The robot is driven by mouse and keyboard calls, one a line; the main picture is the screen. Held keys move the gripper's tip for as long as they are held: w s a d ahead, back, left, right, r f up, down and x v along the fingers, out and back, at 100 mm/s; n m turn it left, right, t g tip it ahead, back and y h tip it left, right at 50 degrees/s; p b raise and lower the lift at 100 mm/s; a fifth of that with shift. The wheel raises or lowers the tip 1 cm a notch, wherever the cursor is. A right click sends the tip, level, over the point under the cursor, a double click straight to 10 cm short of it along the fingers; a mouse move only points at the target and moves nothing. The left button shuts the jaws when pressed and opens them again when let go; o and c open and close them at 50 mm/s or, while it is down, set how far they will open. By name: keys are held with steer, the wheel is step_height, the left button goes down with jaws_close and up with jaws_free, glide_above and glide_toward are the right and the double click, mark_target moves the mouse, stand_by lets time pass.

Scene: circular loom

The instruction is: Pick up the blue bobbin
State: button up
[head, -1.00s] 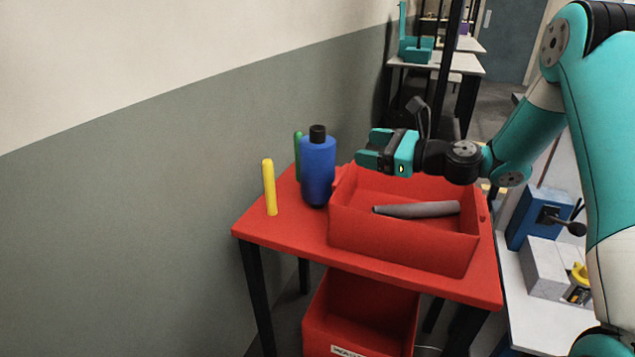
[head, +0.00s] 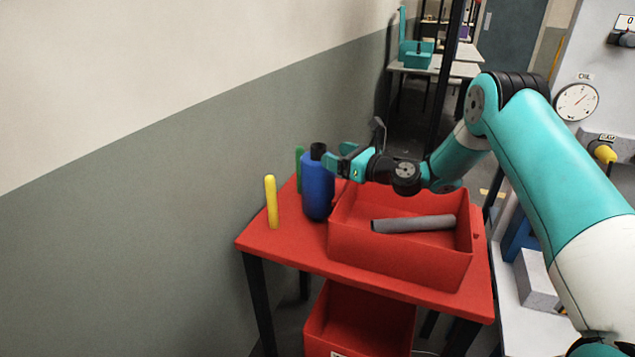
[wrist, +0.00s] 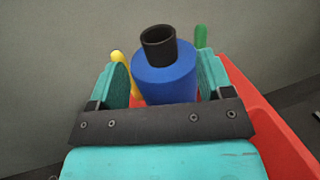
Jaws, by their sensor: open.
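The blue bobbin (head: 317,190) stands upright on the red table, left of the red bin, with a black tube end on top. In the wrist view the bobbin (wrist: 165,80) is between the two teal fingers, with its black top tube (wrist: 158,45) rising above them. My gripper (head: 338,163) is open at the upper part of the bobbin, coming from the right. In the wrist view my gripper (wrist: 164,85) shows a finger on each side. A small gap shows on the left side; contact on the right is hard to tell.
A yellow peg (head: 271,202) stands left of the bobbin and a green peg (head: 299,168) behind it. The red bin (head: 395,255) holds a grey tube (head: 413,224), below my wrist. The red table (head: 262,240) has free room at its front left. A wall runs along the left.

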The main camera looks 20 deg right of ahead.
mark_target(321, 150)
steer(key=p+x, duration=0.1)
steer(key=x, duration=0.3)
steer(key=shift+a, duration=0.2)
steer(key=shift+w+a, duration=0.3)
steer(key=shift+w, duration=0.25)
jaws_close()
